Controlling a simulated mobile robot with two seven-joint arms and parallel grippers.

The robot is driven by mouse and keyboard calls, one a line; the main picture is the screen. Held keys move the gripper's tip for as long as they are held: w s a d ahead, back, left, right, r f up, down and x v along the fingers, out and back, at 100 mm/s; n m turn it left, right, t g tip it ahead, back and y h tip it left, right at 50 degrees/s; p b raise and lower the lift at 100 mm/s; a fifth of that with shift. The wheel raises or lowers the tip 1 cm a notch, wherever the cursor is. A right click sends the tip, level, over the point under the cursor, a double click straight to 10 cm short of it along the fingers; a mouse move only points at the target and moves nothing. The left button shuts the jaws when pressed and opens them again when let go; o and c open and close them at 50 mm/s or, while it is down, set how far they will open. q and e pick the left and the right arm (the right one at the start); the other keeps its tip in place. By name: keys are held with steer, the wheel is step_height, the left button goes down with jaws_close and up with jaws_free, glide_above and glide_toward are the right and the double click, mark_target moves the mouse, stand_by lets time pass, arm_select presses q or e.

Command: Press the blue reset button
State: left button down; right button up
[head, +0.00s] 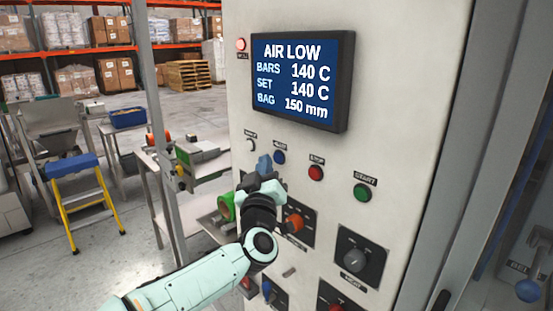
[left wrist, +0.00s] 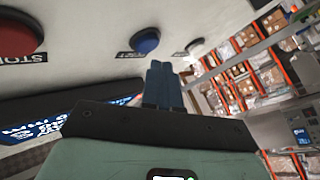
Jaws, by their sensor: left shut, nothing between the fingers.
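The blue button (head: 279,157) is a round knob on the pale panel, between a white button and the red stop button. In the left wrist view the blue button (left wrist: 146,41) shows just beyond the fingertips, with a small label beside it. My left gripper (head: 264,162) is shut and empty, its blue fingers just left of and slightly below the blue button in the head view. The fingers (left wrist: 160,66) also show in the left wrist view, pointing towards the panel. They look close to the button; I cannot tell the exact gap. My right gripper is not in view.
The red stop button (head: 316,173), green start button (head: 361,192) and white button (head: 250,145) are neighbours. A screen (head: 298,80) reading AIR LOW is above. An orange-red knob (head: 295,221) and a dark dial (head: 355,259) are below. A yellow step stool (head: 85,195) stands left.

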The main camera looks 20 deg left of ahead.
arm_select(q)
steer(key=shift+w, duration=0.15)
stand_by(0.5)
steer(key=shift+w+d, duration=0.15)
steer(key=shift+w, duration=0.15)
steer(key=shift+w+d+p, duration=0.15)
steer(key=shift+w+p, duration=0.2)
steer(key=shift+p, duration=0.1)
stand_by(0.7)
steer(key=shift+s, duration=0.1)
steer(key=shift+s+a+b, duration=0.3)
steer(key=shift+s+b, duration=0.15)
steer(key=shift+s, duration=0.25)
steer(key=shift+s+a+b, duration=0.3)
steer(key=shift+s+b, duration=0.1)
steer(key=shift+s, duration=0.35)
steer(key=shift+s+a+b, duration=0.35)
steer(key=shift+s, duration=0.45)
steer(key=shift+s+a+b, duration=0.3)
steer(key=shift+s+b, duration=0.1)
steer(key=shift+s, duration=0.35)
